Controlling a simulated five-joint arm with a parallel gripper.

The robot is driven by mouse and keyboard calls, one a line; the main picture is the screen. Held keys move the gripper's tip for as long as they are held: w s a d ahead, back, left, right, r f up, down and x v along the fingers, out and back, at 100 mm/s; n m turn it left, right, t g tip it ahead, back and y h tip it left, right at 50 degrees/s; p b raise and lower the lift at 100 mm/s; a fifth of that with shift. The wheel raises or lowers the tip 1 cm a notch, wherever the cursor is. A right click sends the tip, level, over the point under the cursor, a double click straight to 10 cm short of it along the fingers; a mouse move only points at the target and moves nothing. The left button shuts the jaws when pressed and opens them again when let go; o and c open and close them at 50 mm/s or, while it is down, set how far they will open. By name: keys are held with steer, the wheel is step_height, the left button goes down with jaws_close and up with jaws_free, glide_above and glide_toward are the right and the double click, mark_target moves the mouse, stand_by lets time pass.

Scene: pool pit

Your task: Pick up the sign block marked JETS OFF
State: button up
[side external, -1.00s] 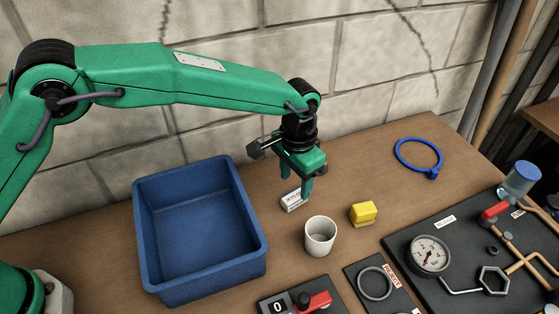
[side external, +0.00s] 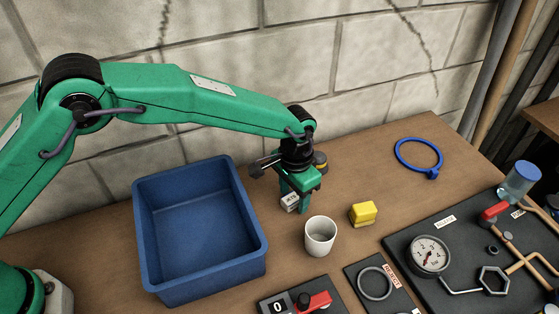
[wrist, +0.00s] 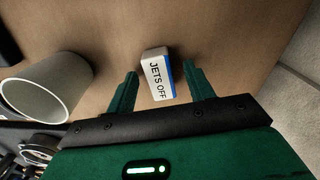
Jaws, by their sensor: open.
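The JETS OFF sign block (wrist: 157,72) is a small white block with black lettering and a blue edge. In the wrist view it sits between the two green fingers of my gripper (wrist: 161,80), with gaps on both sides. In the side view the block (side external: 290,202) is on the wooden table, partly hidden by my gripper (side external: 297,207). My gripper is open and points down at the block, with its fingertips low near the table.
A white cup (side external: 320,237) stands close in front of the gripper. A blue bin (side external: 200,215) is at left, a yellow block (side external: 363,213) at right, and a blue ring (side external: 418,157) further back.

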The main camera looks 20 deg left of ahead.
mark_target(294, 198)
stand_by(0.3)
steer(key=c, duration=1.1)
steer(key=shift+r, duration=0.2)
steer(key=shift+r, duration=0.5)
steer(key=r, duration=0.3)
steer(key=shift+s+d+r, duration=0.1)
steer(key=shift+s+d, duration=0.05)
steer(key=shift+s, duration=0.15)
steer(key=s+d+r, duration=0.1)
steer(key=s+r, duration=0.1)
steer(key=s, duration=0.1)
steer(key=s+d+r, duration=0.1)
steer(key=s+r, duration=0.1)
steer(key=s, duration=0.2)
steer(key=s+d+r, duration=0.2)
steer(key=s, duration=0.1)
steer(key=shift+s+r, duration=0.2)
steer(key=shift+r, duration=0.05)
